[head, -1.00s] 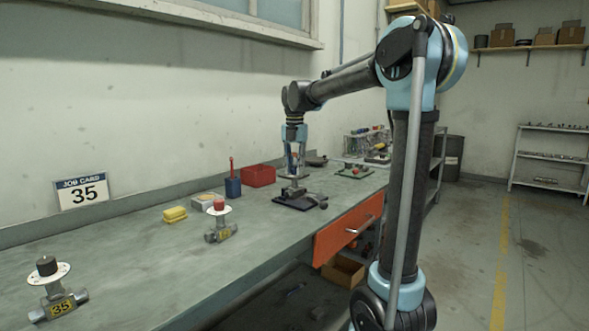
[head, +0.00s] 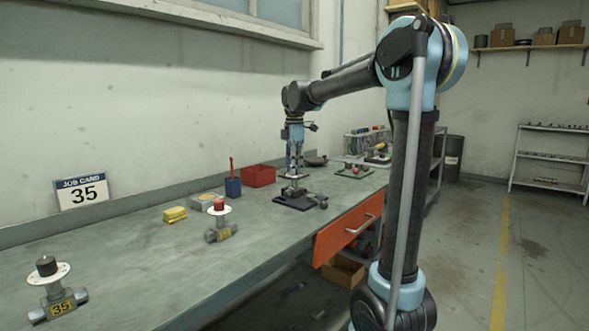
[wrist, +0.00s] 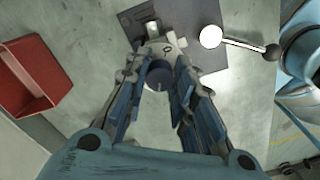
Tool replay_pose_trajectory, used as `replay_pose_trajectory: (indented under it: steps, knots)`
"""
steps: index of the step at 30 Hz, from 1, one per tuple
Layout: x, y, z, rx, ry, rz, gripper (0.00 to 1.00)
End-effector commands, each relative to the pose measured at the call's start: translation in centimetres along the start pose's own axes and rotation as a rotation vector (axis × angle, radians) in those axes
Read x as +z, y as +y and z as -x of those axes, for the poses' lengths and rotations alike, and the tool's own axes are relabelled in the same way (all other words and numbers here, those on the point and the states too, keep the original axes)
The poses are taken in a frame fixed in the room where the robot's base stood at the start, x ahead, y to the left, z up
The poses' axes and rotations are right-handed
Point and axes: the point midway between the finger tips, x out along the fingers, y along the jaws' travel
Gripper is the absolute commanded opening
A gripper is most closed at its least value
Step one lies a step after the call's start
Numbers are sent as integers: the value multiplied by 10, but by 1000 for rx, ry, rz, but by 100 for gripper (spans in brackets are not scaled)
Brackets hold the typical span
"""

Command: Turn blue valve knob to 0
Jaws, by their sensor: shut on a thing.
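My gripper (head: 296,172) points straight down over the far part of the bench. In the wrist view its fingers (wrist: 158,72) are closed around a dark blue knob (wrist: 158,78). The knob stands above a pale grey dial (wrist: 165,48) that bears a small dark mark, too small to read surely. The fingers hide much of the dial and the valve body. Below lies a dark base plate (head: 290,204), with a silver round part and a ball-ended lever (wrist: 245,44) beside the knob.
A red-knobbed valve (head: 219,206) and a dark-knobbed valve (head: 47,268) tagged 35 stand nearer on the bench. A red bin (head: 258,176), blue cup (head: 233,187) and yellow sponge (head: 174,215) lie left of my gripper. An orange drawer (head: 345,230) juts out below.

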Motion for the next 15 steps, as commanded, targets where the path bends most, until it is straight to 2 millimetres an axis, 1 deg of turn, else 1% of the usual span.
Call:
replay_pose_trajectory:
  steps: [3, 15]
  knots:
    - [0, 0, 0, 1, 0, -84, 0]
    - [0, 0, 0, 1, 0, -330, 0]
